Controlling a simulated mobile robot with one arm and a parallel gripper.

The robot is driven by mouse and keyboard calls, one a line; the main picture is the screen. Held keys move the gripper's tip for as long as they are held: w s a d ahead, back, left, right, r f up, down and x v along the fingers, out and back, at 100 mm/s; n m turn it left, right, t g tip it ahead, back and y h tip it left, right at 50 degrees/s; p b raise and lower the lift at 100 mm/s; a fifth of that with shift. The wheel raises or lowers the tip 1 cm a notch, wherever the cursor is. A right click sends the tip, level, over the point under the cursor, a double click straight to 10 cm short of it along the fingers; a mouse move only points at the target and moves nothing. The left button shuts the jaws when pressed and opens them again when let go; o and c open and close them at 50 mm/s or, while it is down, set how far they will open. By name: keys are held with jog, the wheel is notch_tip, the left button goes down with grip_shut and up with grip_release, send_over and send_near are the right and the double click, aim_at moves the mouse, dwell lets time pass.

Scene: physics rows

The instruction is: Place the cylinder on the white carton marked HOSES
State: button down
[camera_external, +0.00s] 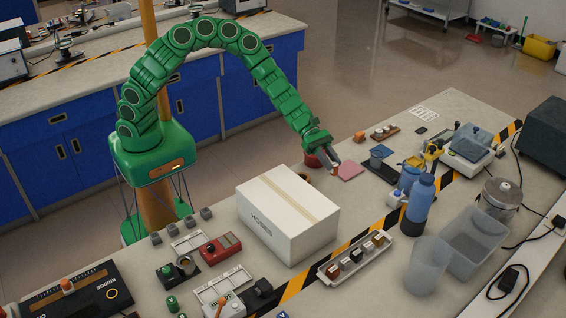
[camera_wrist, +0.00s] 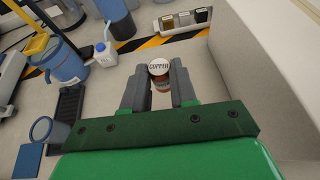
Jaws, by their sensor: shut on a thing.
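The white carton marked HOSES (camera_external: 268,237) stands closed on the bench, with a tan tape strip along its top. Its pale side also fills the right of the wrist view (camera_wrist: 268,55). My gripper (camera_external: 333,164) is just beyond the carton's far right edge, low over the bench. In the wrist view my gripper (camera_wrist: 159,88) is shut on a copper-coloured cylinder (camera_wrist: 160,84), whose pale top reads COPPER. The cylinder stands upright between the fingers. I cannot tell whether its base touches the bench. In the external view the fingers mostly hide it.
A pink pad (camera_external: 350,170) lies beside my gripper, and a red round object (camera_external: 312,160) is behind it. A blue bottle (camera_external: 420,199), clear bins (camera_external: 474,243) and a tray of small blocks (camera_external: 338,273) stand right of the carton. The carton's top is clear.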

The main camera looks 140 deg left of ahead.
jog(key=s+d+r+m+g+h, duration=0.1)
jog(key=s+d+r+m+h, duration=0.1)
jog(key=s+d+r, duration=0.45)
jog(key=s+d+r+m+g+h, duration=0.1)
jog(key=d+r+m+h, duration=0.2)
jog(key=d, duration=0.7)
jog(key=s+d+r+m+g+h, duration=0.1)
jog(key=s+d+r+h, duration=0.15)
jog(key=d+r, duration=0.5)
send_over(286, 192)
jog(key=shift+t, duration=0.3)
jog(key=f, duration=0.9)
jog(key=shift+s+d+f, duration=0.15)
jog(key=shift+s+f, duration=0.05)
jog(key=shift+f, duration=0.2)
jog(key=shift+w+f+y, duration=0.25)
jog(key=shift+w+f, duration=0.05)
jog(key=shift+f, duration=1.6)
jog(key=c, duration=0.9)
grip_release()
jog(key=shift+f, duration=0.1)
